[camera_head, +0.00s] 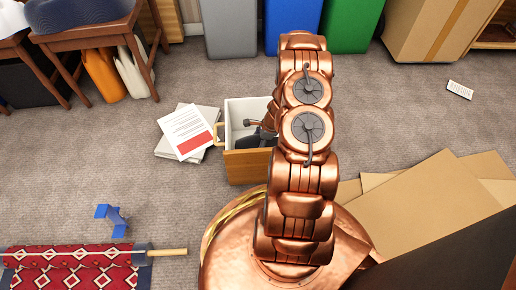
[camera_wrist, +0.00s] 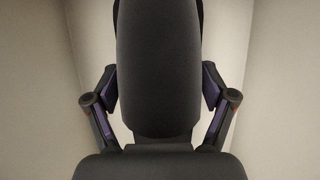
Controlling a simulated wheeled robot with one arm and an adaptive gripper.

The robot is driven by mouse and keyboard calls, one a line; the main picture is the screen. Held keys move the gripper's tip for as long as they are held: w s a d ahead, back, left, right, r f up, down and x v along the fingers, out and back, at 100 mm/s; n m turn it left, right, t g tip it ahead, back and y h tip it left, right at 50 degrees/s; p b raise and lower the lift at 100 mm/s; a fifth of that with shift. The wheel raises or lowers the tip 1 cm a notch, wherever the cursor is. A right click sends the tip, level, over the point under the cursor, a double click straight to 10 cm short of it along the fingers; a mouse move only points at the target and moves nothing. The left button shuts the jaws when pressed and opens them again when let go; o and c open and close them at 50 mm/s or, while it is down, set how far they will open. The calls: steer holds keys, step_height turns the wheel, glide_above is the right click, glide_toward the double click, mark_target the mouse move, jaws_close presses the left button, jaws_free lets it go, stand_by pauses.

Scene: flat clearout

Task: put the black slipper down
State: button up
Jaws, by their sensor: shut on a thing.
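The black slipper (camera_wrist: 157,60) fills the middle of the wrist view, between the two fingers of my gripper (camera_wrist: 160,95), which is shut on it. Pale walls rise on both sides of it in that view. In the head view my gripper (camera_head: 262,134) is low inside a white-lined wooden drawer box (camera_head: 248,166). My arm hides the right part of the box and most of the slipper. I cannot tell whether the slipper touches the box's floor.
Papers with a red-marked sheet (camera_head: 188,133) lie left of the box. Grey (camera_head: 230,28), blue (camera_head: 291,22) and green (camera_head: 350,25) bins stand behind. Flattened cardboard (camera_head: 420,215) lies at right, a rolled red rug (camera_head: 75,262) and a blue object (camera_head: 112,218) at left.

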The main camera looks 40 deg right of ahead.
step_height(320, 180, down, 4)
steer(key=shift+s+r+b, duration=0.1)
steer(key=shift+r+b, duration=0.15)
steer(key=shift+b, duration=0.4)
steer(key=o, duration=1.1)
